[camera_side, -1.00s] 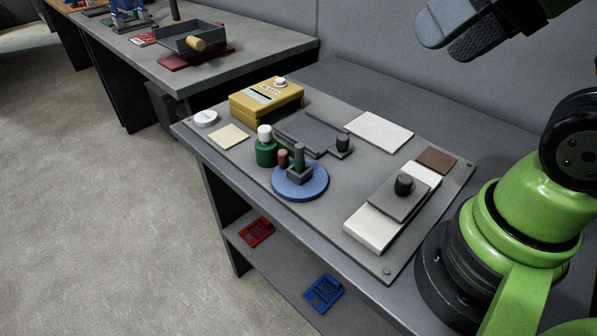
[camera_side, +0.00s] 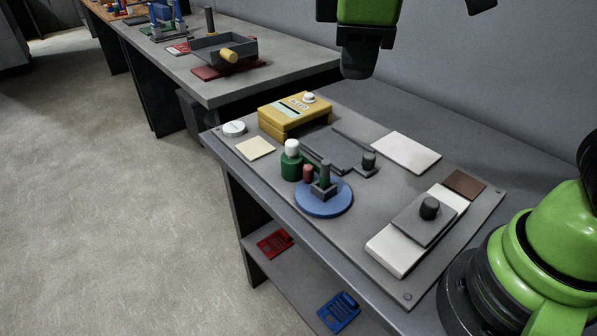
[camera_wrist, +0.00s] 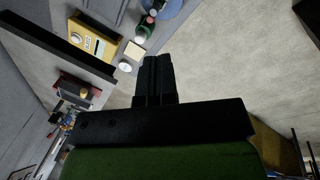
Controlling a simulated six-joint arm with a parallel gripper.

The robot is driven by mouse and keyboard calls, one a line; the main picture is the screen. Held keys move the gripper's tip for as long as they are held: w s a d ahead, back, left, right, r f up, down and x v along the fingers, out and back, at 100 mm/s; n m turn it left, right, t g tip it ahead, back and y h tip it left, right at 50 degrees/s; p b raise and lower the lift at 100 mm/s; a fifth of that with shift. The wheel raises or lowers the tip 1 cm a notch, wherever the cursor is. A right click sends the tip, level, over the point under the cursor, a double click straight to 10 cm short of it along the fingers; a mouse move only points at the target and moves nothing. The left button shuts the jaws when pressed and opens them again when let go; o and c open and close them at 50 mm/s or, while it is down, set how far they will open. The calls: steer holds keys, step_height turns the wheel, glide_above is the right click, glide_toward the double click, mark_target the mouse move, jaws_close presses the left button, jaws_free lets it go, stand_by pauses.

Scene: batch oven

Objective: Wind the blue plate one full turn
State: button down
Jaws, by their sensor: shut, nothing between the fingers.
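The blue plate (camera_side: 325,209) is a round disc lying on the grey board. A dark square block (camera_side: 324,189) with an upright grey-green post (camera_side: 325,171) stands on it. A short reddish peg (camera_side: 308,173) stands at its far left edge; I cannot tell if it is on the plate. In the wrist view the blue plate (camera_wrist: 179,8) is cut off by the top edge. My gripper (camera_side: 357,74) is high above the back of the bench, pointing down, well clear of the plate. Its black fingers (camera_wrist: 157,60) are shut and empty.
A green bottle with a white cap (camera_side: 291,165) stands close left of the plate. A yellow box (camera_side: 295,115), a grey slide with a dark knob (camera_side: 368,161) and a white block with a knobbed grey plate (camera_side: 402,246) share the board. A second bench (camera_side: 250,85) stands behind left.

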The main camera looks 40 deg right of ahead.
steer(key=w+a+f+n+h, duration=0.3)
steer(key=w+a+f+n, duration=0.2)
steer(key=a+f+n, duration=0.15)
steer(key=n+t+h, duration=0.1)
steer(key=n+h, duration=0.3)
steer(key=n, duration=0.3)
glide_toward(305, 172)
steer(key=shift+m, duration=0.25)
steer(key=f, duration=0.2)
steer(key=d+f, duration=0.1)
steer(key=f, duration=0.2)
steer(key=shift+w+d+f, duration=0.1)
steer(key=shift+w+f, duration=0.05)
steer(key=shift+f, duration=0.1)
steer(key=shift+w+d+r, duration=0.1)
steer(key=shift+w+d, duration=0.1)
steer(key=shift+d, duration=0.35)
steer(key=shift+w+d+r, duration=0.1)
steer(key=shift+w+d, duration=0.1)
steer(key=shift+d, duration=0.4)
steer(key=shift+w+d, duration=0.2)
steer(key=shift+d, duration=0.4)
steer(key=shift+w+d+m+g, duration=0.25)
steer(key=shift+m+g, duration=0.45)
steer(key=shift+m, duration=0.2)
